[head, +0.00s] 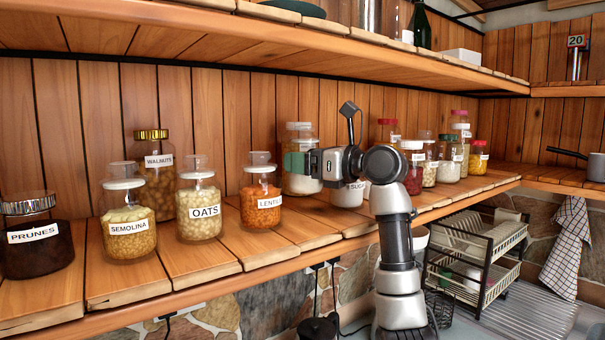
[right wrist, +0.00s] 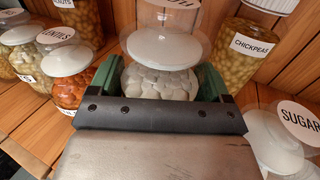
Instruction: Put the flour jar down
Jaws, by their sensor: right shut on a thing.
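The flour jar (head: 300,184) is clear glass with pale contents and stands upright at the lower shelf. My right gripper (head: 298,162) is shut on it, with the green fingers at its sides. In the right wrist view the jar (right wrist: 160,84) sits between the two green fingers, its pale lid (right wrist: 165,47) in front and its label cut off by the top edge. I cannot tell whether its base touches the shelf boards. My left gripper is not in view.
The lower shelf (head: 262,247) holds a lentils jar (head: 260,192) left of the flour jar and a sugar jar (head: 347,196) to its right. A chickpeas jar (right wrist: 243,50) stands close by. An upper shelf (head: 270,37) hangs above. Bare boards show in front of the flour jar.

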